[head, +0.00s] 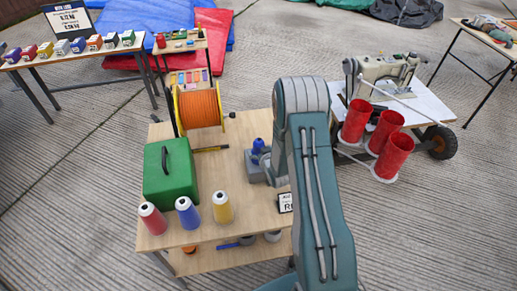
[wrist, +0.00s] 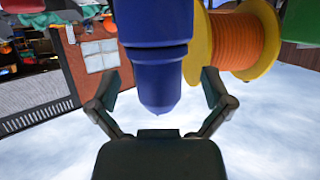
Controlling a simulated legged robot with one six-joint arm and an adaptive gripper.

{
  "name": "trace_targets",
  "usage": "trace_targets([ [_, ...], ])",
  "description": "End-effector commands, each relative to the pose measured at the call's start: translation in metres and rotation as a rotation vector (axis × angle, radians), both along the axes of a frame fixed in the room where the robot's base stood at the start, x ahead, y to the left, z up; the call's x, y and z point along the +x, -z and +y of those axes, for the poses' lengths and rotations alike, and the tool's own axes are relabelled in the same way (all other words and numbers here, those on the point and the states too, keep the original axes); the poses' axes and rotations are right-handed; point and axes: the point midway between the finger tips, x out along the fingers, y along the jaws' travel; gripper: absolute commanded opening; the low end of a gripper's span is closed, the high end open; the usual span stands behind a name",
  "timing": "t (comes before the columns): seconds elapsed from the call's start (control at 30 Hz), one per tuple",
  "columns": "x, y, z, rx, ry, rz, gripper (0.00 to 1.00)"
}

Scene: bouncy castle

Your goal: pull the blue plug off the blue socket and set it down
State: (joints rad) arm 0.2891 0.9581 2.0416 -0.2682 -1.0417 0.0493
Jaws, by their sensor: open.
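The blue plug (wrist: 163,85) fills the upper middle of the wrist view, its rounded narrow end pointing down in that picture. A wider blue body (wrist: 155,25) joins it above; I cannot tell where plug and socket part. In the head view the blue plug (head: 257,147) stands on the right side of the wooden table, beside my arm. My gripper (wrist: 158,85) is open, with one finger on each side of the plug's narrow end and a visible gap on both sides. In the head view my arm hides most of the gripper.
The wooden table (head: 228,240) also bears an orange cable spool (head: 201,108), a green box (head: 170,175) and three thread cones (head: 188,213) at the front left. A small sign (head: 285,202) stands at the right edge. A sewing machine (head: 388,72) and red cups (head: 392,156) are to the right.

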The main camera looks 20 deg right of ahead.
Motion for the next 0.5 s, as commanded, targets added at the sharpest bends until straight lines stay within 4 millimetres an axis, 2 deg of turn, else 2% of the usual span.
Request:
trace_targets([
  [0.2,0.017,0.007,-0.001,0.001,0.000,-0.001,1.00],
  [0.47,0.018,0.007,-0.001,0.001,0.000,0.000,1.00],
  [0.5,0.018,0.007,-0.001,0.001,0.000,0.000,0.91],
])
